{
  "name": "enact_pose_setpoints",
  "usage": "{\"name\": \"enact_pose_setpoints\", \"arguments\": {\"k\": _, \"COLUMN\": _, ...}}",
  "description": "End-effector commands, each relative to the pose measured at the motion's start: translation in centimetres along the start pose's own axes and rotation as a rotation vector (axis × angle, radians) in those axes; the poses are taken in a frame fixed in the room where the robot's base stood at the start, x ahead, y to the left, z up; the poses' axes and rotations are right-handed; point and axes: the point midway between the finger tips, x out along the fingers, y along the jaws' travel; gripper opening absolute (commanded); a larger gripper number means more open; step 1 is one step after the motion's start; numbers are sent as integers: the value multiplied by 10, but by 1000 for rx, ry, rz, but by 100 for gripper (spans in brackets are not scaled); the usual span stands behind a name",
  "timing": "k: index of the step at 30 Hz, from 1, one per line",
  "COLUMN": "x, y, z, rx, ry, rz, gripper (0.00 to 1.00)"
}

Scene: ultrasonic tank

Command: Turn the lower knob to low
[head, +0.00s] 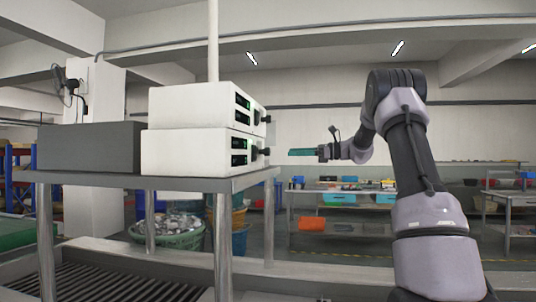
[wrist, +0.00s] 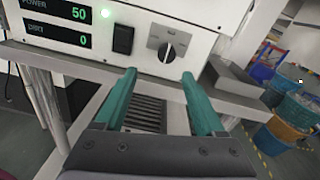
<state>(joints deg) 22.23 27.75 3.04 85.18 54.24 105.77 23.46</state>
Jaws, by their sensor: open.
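Two white control units are stacked on a metal table in the head view: the upper unit (head: 190,104) and the lower unit (head: 185,153). The lower knob (head: 261,153) sticks out of the lower unit's right face. In the wrist view the lower knob (wrist: 167,52) is dark, on a grey square plate with a pale pointer mark; its labels are too small to read. My gripper (head: 292,153) is to the right of the knob, apart from it. Its two teal fingers (wrist: 159,76) are open and empty, pointing at the panel just below the knob.
The lower panel has a display reading 50 (wrist: 78,12), one reading 0 (wrist: 83,40), a green light and a black switch (wrist: 123,39). A grey box (head: 90,147) stands left of the units. The table edge (wrist: 90,66) runs close below the panel. Blue bins (wrist: 283,106) stand farther off.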

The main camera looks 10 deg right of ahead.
Motion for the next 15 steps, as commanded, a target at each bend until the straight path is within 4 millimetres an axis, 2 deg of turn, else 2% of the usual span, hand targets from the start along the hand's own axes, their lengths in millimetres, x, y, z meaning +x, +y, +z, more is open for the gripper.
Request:
{"name": "enact_pose_setpoints", "arguments": {"k": 1, "x": -2, "y": -6, "z": -1, "rx": 12, "ry": -18, "rz": -7, "gripper": 71}}
{"name": "enact_pose_setpoints", "arguments": {"k": 5, "x": 3, "y": -10, "z": -1, "rx": 23, "ry": -33, "rz": -9, "gripper": 71}}
{"name": "enact_pose_setpoints", "arguments": {"k": 15, "x": 64, "y": -9, "z": 1, "rx": 21, "ry": -30, "rz": -7, "gripper": 71}}
